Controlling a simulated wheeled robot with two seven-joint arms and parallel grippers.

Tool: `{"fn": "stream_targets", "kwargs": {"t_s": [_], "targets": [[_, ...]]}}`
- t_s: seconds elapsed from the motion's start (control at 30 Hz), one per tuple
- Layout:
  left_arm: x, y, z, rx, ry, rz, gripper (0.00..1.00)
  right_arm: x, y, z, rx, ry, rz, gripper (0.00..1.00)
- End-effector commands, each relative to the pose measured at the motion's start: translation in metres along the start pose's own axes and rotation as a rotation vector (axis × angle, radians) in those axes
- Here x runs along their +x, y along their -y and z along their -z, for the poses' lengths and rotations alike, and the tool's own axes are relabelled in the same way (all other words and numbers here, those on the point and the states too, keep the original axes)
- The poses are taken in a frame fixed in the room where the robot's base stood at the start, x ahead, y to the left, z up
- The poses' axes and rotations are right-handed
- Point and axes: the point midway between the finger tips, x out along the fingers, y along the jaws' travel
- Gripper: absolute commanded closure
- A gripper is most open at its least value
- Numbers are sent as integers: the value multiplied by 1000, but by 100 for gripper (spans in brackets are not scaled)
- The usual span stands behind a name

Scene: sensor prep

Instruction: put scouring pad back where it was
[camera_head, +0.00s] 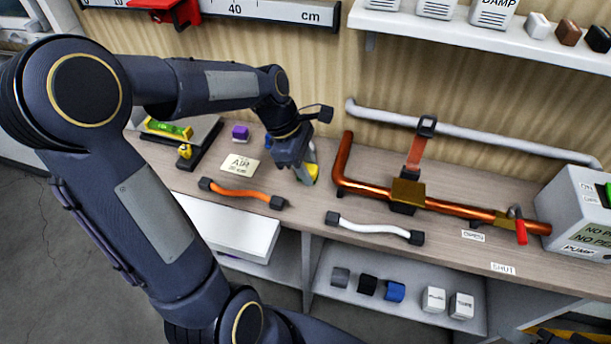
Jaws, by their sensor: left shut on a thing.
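My left gripper (298,170) reaches down to the wooden bench top from the left. I cannot tell whether the object touches the bench. My right gripper is not in view.
An orange hose (241,193) and a white hose (374,227) lie along the front of the bench (300,208). A copper pipe (368,188) stands to the right of the gripper. An AIR card (240,165) lies to the left. Small blocks (395,291) sit on the lower shelf.

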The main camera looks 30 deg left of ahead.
Motion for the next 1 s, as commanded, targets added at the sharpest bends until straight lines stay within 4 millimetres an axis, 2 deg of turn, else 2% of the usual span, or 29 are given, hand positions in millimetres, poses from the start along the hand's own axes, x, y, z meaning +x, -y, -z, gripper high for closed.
{"fn": "stream_targets", "kwargs": {"t_s": [0.17, 0.37, 0.77, 0.8, 0.93, 1.0], "targets": [[8, -6, 10, -3, 0, 1, 93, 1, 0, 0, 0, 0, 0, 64], [35, -6, 22, -2, 0, 3, 93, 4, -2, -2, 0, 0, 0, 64], [40, -7, 23, 0, 0, -1, 93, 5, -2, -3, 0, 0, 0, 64], [39, -7, 23, 0, 0, -1, 67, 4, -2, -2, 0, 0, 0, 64], [38, -7, 23, 0, 0, -1, 50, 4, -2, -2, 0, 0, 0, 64], [38, -7, 23, 0, 0, -1, 50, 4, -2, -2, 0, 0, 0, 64]]}}
